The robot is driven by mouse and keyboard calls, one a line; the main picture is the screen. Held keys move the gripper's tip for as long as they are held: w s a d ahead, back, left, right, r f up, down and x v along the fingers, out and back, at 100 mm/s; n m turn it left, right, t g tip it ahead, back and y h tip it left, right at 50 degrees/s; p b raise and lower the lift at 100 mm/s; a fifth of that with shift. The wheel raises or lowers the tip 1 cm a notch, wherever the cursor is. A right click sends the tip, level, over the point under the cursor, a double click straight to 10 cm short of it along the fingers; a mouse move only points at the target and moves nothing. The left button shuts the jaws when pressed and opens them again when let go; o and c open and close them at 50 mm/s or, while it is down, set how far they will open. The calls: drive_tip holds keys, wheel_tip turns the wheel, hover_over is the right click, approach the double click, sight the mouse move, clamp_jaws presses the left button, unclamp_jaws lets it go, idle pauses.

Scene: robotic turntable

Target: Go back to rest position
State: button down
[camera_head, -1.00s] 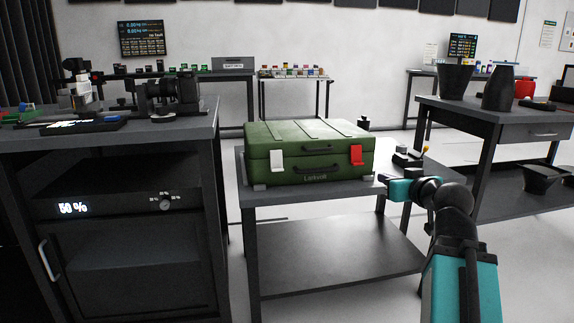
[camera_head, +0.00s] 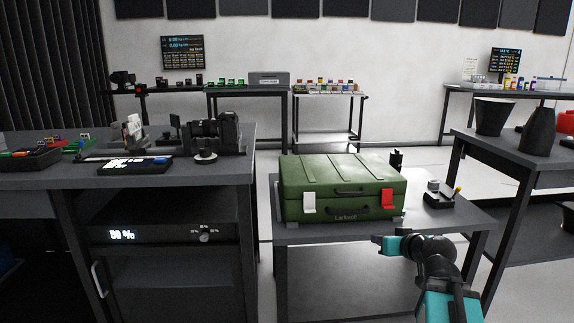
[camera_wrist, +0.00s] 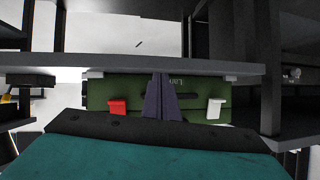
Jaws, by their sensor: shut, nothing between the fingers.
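My gripper (camera_head: 381,243) is in front of the small table at the lower right of the head view, at the end of my teal and black arm. In the wrist view the dark fingers (camera_wrist: 161,98) are together, with nothing between them. They point toward the green case (camera_head: 343,188), which is closed on the table. The case has one white latch (camera_head: 309,203) and one red latch (camera_head: 387,203). The case also shows upside down in the wrist view (camera_wrist: 100,92), behind the fingers. My gripper appears apart from it.
A workbench with a camera (camera_head: 208,132) stands at left, above a cabinet with a display (camera_head: 122,235). The small table (camera_head: 300,238) bears the case and a small black holder (camera_head: 440,195). A right table (camera_head: 500,150) holds dark vessels. Floor shows between the tables.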

drive_tip(key=s+a+f+g+p, duration=0.4)
drive_tip(key=s+a+f+p, duration=0.3)
drive_tip(key=f+p, duration=0.3)
drive_tip(key=s+a+f+g+p, duration=0.5)
drive_tip(key=s+a+f+p, duration=0.15)
drive_tip(key=f+p, duration=0.3)
drive_tip(key=s+d+f+g+h+p, duration=0.1)
drive_tip(key=s+f+g+p, duration=0.1)
drive_tip(key=s, duration=0.8)
drive_tip(key=s+d+f+m+g+h+p, duration=0.1)
drive_tip(key=s+f+g+p, duration=0.2)
drive_tip(key=s, duration=0.7)
drive_tip(key=s+d+f+g+h+p, duration=0.1)
drive_tip(key=s+f+g+p, duration=0.2)
drive_tip(key=s, duration=0.8)
drive_tip(key=shift+g+p, duration=0.3)
drive_tip(key=shift+p, duration=0.9)
drive_tip(key=c, duration=2.5)
unclamp_jaws()
drive_tip(key=shift+w+a, duration=0.1)
